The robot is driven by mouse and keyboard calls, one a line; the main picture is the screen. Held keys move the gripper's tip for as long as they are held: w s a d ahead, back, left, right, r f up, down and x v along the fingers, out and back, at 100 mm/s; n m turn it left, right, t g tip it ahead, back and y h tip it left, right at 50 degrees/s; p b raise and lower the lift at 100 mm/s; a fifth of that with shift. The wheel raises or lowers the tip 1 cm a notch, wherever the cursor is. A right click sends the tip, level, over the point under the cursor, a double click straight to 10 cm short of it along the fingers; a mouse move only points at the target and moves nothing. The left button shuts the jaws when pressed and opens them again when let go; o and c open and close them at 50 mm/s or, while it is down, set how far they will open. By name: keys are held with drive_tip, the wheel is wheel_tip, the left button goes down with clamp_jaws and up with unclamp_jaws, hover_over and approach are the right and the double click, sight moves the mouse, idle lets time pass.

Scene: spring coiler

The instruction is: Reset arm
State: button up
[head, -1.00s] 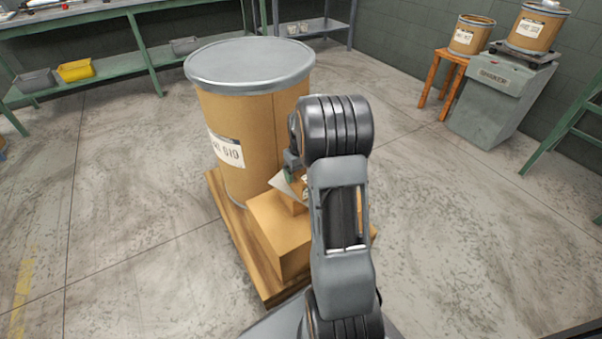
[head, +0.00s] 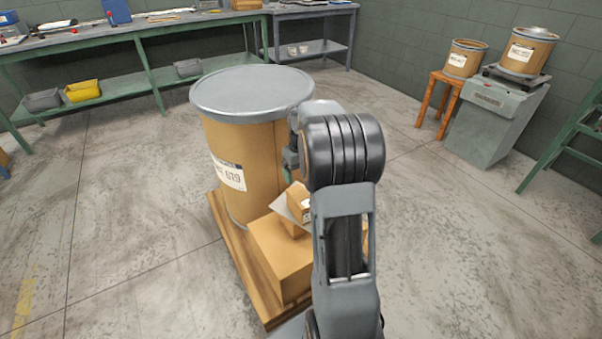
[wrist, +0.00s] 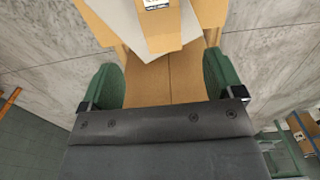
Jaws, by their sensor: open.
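My gripper (wrist: 163,85) shows in the wrist view with its two green fingers wide apart and nothing between them. Beyond the fingers is a large cardboard box (wrist: 172,74), with a pale sheet (wrist: 115,15) and a small labelled box (wrist: 157,28) on it. In the head view my arm stands in front of the pallet, its gripper mostly hidden behind the dark wrist joint. There the small box (head: 297,197) and sheet (head: 287,207) lie on the large box (head: 278,256), below the gripper.
A large lidded drum (head: 245,150) stands on the wooden pallet (head: 235,252), just left of my arm. Green workbenches (head: 150,72) line the back. A grey shaker (head: 492,115) and an orange stool (head: 439,100) carry smaller drums at the right. The floor left of the pallet is clear.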

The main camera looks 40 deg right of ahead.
idle(0.3)
drive_tip(key=s+a+r+t+p, duration=0.1)
drive_tip(key=s+a+r+p, duration=0.4)
drive_tip(key=r+p, duration=0.5)
drive_tip(key=s+a+r+t+p, duration=0.1)
drive_tip(key=s+a+r+p, duration=0.5)
drive_tip(key=r, duration=0.8)
drive_tip(key=s+a+r+t+p, duration=0.1)
drive_tip(key=s+a+r+p, duration=0.4)
drive_tip(key=a+r+p, duration=0.4)
wheel_tip(320, 180, up, 3)
drive_tip(key=p, duration=0.5)
drive_tip(key=shift+s+a+n+t, duration=0.15)
drive_tip(key=shift+s+n+t, duration=0.15)
drive_tip(key=shift+s+n, duration=0.1)
drive_tip(key=shift+f, duration=0.1)
